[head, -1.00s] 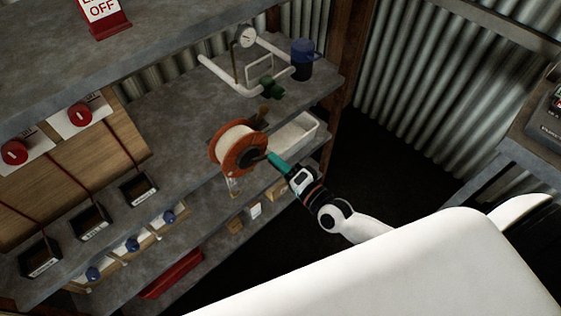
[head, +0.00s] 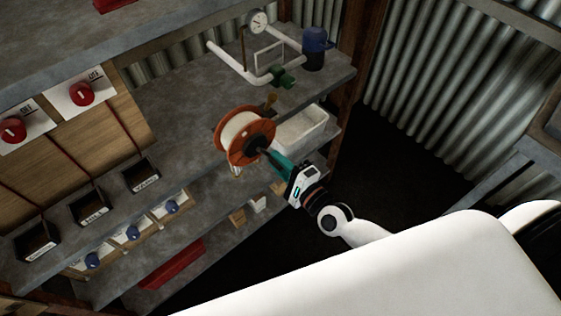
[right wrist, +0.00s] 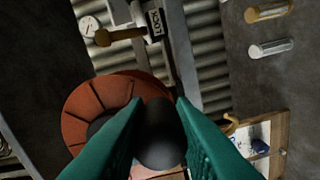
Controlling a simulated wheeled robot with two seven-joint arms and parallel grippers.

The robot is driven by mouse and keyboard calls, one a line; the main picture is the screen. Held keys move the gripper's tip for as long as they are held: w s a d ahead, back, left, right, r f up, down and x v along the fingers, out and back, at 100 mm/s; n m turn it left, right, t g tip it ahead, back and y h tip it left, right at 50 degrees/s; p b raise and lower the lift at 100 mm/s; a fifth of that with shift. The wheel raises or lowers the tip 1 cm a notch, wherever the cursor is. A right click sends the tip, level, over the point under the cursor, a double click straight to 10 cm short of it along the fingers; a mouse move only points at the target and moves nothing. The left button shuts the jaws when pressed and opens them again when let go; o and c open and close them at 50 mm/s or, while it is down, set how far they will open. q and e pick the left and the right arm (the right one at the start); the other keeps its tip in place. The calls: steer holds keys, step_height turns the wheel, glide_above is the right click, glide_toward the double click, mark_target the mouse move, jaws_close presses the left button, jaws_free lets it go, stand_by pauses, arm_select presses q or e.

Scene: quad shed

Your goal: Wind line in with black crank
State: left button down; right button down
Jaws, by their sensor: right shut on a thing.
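An orange reel (head: 244,137) wound with pale line stands at the shelf's front edge, with a dark hub on its near side. The black crank (head: 267,151) sticks out from the hub towards my right gripper. My right gripper (head: 274,159), with green fingers, is shut on the crank's knob. In the right wrist view the round black knob (right wrist: 160,135) sits between the two green fingers, with the orange reel (right wrist: 88,108) behind it. The fingers hide part of the crank's arm. My left gripper is not in view.
A white tray (head: 301,127) sits right of the reel. White pipework with a gauge (head: 258,21), a green valve (head: 284,76) and a blue-topped container (head: 315,46) stand behind. Switches and black boxes line the left. The floor at right is clear.

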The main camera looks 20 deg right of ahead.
steer(key=c, duration=1.2)
jaws_free()
steer(key=shift+a, duration=0.1)
steer(key=b+v, duration=0.2)
steer(key=v, duration=1)
